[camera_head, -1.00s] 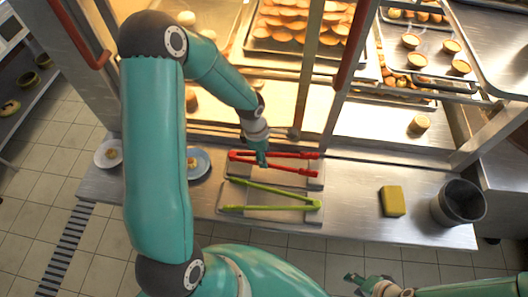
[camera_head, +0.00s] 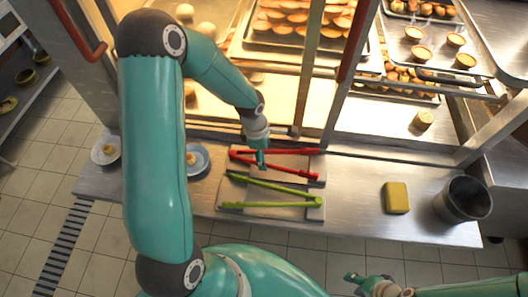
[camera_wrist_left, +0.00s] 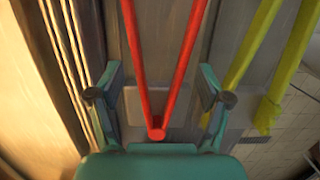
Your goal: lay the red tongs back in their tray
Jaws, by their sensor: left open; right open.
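The red tongs (camera_head: 290,168) lie across a flat grey tray (camera_head: 292,160) on the steel counter, arms spread toward the right. Their joined left end reaches about the tray's left edge; I cannot tell whether they rest flat. My left gripper (camera_head: 261,162) is over their left part. In the left wrist view, the joined end of the red tongs (camera_wrist_left: 156,132) shows between the open fingers of the left gripper (camera_wrist_left: 157,98), with a gap on both sides. My right gripper (camera_head: 356,281) is open and empty at the bottom, away from the counter.
Green tongs (camera_head: 270,187) lie on a second tray just in front. A blue plate (camera_head: 199,160) and a white plate (camera_head: 105,150) stand to the left. A yellow sponge (camera_head: 396,197) and a dark metal pot (camera_head: 464,203) stand right. A glass-fronted pastry case rises behind.

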